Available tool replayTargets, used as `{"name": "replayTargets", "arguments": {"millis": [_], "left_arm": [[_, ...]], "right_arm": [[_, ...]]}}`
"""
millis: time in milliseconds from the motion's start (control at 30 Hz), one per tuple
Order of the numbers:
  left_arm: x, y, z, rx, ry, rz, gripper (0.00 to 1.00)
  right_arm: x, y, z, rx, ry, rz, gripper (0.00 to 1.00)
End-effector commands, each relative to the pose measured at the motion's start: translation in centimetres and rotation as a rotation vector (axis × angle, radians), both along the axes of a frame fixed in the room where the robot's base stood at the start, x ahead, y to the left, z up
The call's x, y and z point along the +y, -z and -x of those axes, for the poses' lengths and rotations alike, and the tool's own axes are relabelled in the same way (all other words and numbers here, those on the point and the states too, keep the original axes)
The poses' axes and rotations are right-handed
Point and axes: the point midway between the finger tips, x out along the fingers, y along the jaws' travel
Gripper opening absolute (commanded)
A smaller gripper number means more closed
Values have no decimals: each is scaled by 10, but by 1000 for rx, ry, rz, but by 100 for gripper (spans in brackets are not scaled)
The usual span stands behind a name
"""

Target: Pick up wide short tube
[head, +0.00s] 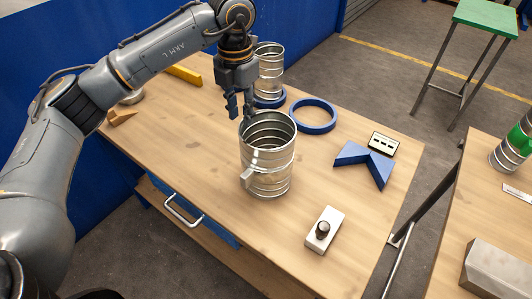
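A wide metal tube (267,172) with ribbed bands and an open top stands upright on the wooden table, with a small tab on its lower left side. A narrower metal tube (270,72) stands behind it in a blue ring (270,102). My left gripper (241,113) points down at the back left rim of the wide tube, with its fingers apart. I cannot tell whether a finger touches the rim or reaches inside. My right gripper is not in view.
On the wooden table (200,150) are an empty blue ring (314,115), a blue angled block (364,163), a small panel (383,143) and a white box with a black knob (324,229). A second table (487,205) stands at right. The table's front middle is clear.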

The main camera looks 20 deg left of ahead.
Motion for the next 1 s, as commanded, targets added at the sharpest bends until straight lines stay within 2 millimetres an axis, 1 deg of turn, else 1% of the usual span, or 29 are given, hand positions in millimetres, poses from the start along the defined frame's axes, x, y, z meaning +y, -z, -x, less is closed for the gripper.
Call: {"name": "replayTargets", "arguments": {"millis": [33, 100, 200, 267, 367, 500, 567, 600, 700, 800, 967, 1000], "left_arm": [[0, 8, 1, 3, 0, 0, 29], [0, 20, 0, 3, 1, 0, 29], [-1, 33, 0, 2, 2, 2, 29], [0, 37, 0, 0, 2, 1, 29], [0, 42, -1, 1, 2, 2, 29], [0, 58, -3, 4, 0, 1, 29], [0, 67, -5, 4, 1, 1, 29], [0, 75, -5, 3, 1, 1, 29], [0, 86, -5, 1, 1, 2, 29], [0, 91, -6, -1, 1, 1, 29], [-1, 92, -6, -2, 2, 2, 29], [-1, 92, -6, -2, 2, 2, 27]], "right_arm": [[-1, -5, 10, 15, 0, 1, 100], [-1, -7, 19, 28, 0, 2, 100], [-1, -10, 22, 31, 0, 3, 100], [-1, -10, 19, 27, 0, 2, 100], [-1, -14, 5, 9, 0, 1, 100], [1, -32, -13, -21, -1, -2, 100], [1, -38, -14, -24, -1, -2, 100], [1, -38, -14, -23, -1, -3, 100], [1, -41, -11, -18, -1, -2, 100], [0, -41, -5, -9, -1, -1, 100], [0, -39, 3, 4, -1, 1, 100], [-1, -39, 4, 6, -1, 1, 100]]}}
